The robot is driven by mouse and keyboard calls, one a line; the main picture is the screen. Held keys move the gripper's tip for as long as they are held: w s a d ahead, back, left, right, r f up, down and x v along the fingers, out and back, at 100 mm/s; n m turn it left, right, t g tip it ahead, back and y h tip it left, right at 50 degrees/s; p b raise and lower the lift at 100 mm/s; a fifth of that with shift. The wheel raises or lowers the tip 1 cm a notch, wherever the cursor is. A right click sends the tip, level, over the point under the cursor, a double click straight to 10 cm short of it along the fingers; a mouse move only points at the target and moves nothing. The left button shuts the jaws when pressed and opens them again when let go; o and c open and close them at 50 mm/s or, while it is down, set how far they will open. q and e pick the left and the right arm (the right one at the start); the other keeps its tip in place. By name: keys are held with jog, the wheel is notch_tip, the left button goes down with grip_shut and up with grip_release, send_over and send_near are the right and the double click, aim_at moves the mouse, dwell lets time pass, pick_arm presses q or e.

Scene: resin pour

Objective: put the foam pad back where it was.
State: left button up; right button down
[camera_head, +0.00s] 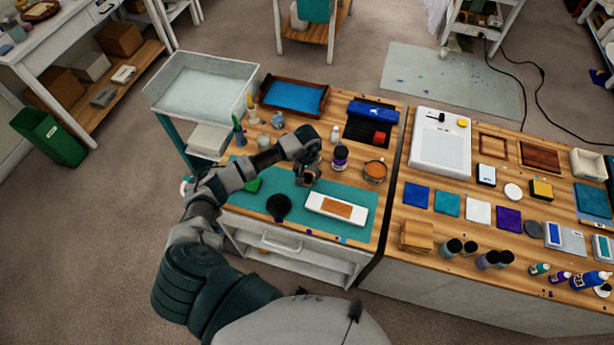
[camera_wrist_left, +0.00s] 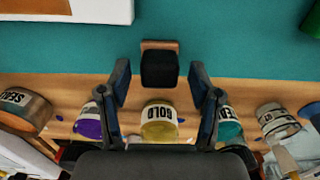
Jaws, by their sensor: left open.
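A small block with a black foam-like face and a wooden edge, which looks like the foam pad (camera_wrist_left: 160,70), is at the wooden edge of the teal mat (camera_wrist_left: 225,45) in the left wrist view. My left gripper (camera_wrist_left: 160,78) is open, with one finger on each side of the block and visible gaps between. Whether the block rests on the surface cannot be told. In the head view my left gripper (camera_head: 308,178) hangs over the back part of the mat (camera_head: 361,199) and largely hides the block. My right gripper is not in view.
Behind the gripper stand a gold-labelled jar (camera_wrist_left: 158,126), a purple jar (camera_head: 341,156) and an orange-topped jar (camera_head: 375,171). A white tray with a tan panel (camera_head: 336,208) lies right of the gripper. A black round object (camera_head: 278,207) lies nearer.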

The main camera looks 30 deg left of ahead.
aim_at(307, 176)
pick_arm(q)
notch_tip(307, 176, up, 11)
jog(key=b, duration=0.1)
jog(key=shift+b, duration=0.4)
jog(key=shift+s+f, duration=0.1)
jog(key=shift+f, duration=0.05)
